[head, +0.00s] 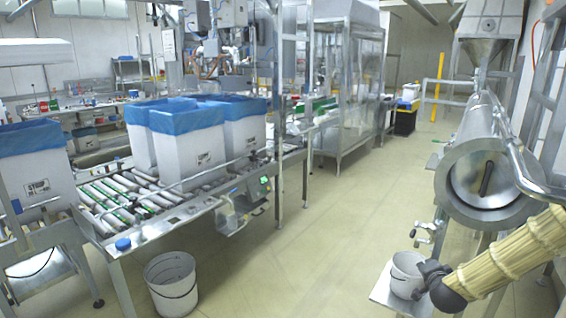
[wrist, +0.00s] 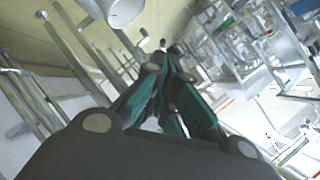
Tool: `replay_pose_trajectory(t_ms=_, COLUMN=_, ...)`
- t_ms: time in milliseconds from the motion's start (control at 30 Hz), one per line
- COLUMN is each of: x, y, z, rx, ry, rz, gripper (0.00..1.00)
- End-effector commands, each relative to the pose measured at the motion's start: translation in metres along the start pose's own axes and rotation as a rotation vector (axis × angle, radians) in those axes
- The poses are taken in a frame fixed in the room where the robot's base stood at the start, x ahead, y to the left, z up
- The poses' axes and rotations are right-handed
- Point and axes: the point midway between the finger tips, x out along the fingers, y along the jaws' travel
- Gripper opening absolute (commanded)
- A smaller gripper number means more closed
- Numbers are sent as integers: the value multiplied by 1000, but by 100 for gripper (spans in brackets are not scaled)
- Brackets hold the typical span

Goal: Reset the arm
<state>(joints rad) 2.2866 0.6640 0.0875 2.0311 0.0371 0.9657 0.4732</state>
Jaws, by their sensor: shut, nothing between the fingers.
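My arm, in a tan ribbed sleeve, reaches in from the lower right of the head view. My gripper (head: 424,272) is the dark end of it, beside a small white bucket on a metal shelf; I cannot tell whether they touch. In the wrist view, my gripper (wrist: 168,50) has its dark green-lined fingers drawn together at the tips, with nothing seen between them.
A roller conveyor (head: 125,205) at left carries white boxes with blue liners (head: 187,150). A white bucket (head: 171,285) stands on the floor before it. The small bucket (head: 404,275) and a steel cylindrical machine (head: 487,180) are close to my arm. The middle floor (head: 345,230) is clear.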

Motion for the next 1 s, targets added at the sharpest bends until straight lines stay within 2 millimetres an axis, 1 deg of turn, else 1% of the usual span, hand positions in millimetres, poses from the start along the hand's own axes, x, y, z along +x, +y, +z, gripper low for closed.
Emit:
replay_pose_trajectory(t_ms=33, x=-5, y=13, z=21, rx=-45, ry=-36, rz=21, gripper=0)
replay_pose_trajectory(t_ms=67, x=-8, y=20, z=32, rx=-69, ry=-55, rz=33, gripper=0)
replay_pose_trajectory(t_ms=100, x=-13, y=30, z=48, rx=-102, ry=-83, rz=49, gripper=0)
replay_pose_trajectory(t_ms=167, x=-20, y=44, z=69, rx=-152, ry=-125, rz=72, gripper=0)
replay_pose_trajectory(t_ms=200, x=-26, y=55, z=84, rx=-186, ry=-153, rz=87, gripper=0)
replay_pose_trajectory(t_ms=367, x=-53, y=97, z=138, rx=-315, ry=-267, rz=147, gripper=0)
replay_pose_trajectory(t_ms=500, x=-82, y=135, z=180, rx=-426, ry=-370, rz=196, gripper=0)
replay_pose_trajectory(t_ms=567, x=-96, y=152, z=197, rx=-473, ry=-416, rz=216, gripper=0)
replay_pose_trajectory(t_ms=700, x=-132, y=192, z=232, rx=-583, ry=-525, rz=264, gripper=0)
replay_pose_trajectory(t_ms=767, x=-150, y=208, z=246, rx=-628, ry=-572, rz=283, gripper=0)
replay_pose_trajectory(t_ms=900, x=-192, y=247, z=274, rx=-735, ry=-688, rz=326, gripper=0)
replay_pose_trajectory(t_ms=967, x=-212, y=263, z=284, rx=-779, ry=-739, rz=344, gripper=0)
replay_pose_trajectory(t_ms=1000, x=-226, y=274, z=290, rx=-810, ry=-775, rz=355, gripper=0)
